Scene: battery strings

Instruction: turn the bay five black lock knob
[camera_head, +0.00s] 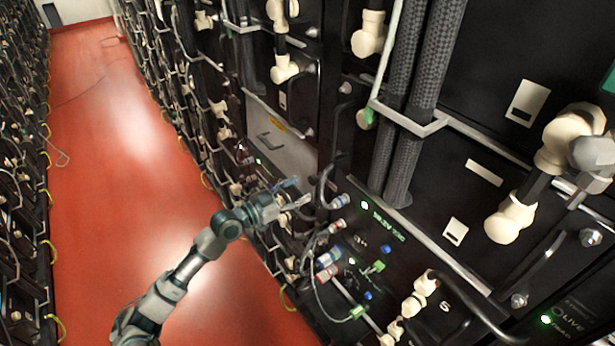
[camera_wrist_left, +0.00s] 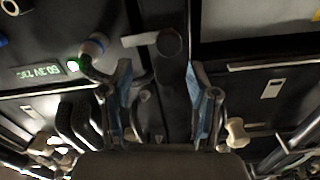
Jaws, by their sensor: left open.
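My left gripper (camera_head: 294,192) reaches in from the left in the head view, its blue-padded fingers beside the front of the rack. In the left wrist view the gripper (camera_wrist_left: 158,72) is open, with a finger on each side and nothing held between them. A dark round knob-like part (camera_wrist_left: 171,42) shows just beyond the fingertips, slightly right of the middle of the gap. It seems apart from both fingers; the exact distance is unclear. In the head view a black part (camera_head: 335,159) near the panel's upper left corner may be the same knob. My right gripper is not in view.
A bay panel marked 5 (camera_head: 445,306) carries a green display (camera_head: 386,222) and several connectors. A blue-ended plug (camera_head: 340,201) with a black cable sits close to the gripper, and shows left of the fingers in the wrist view (camera_wrist_left: 95,46).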

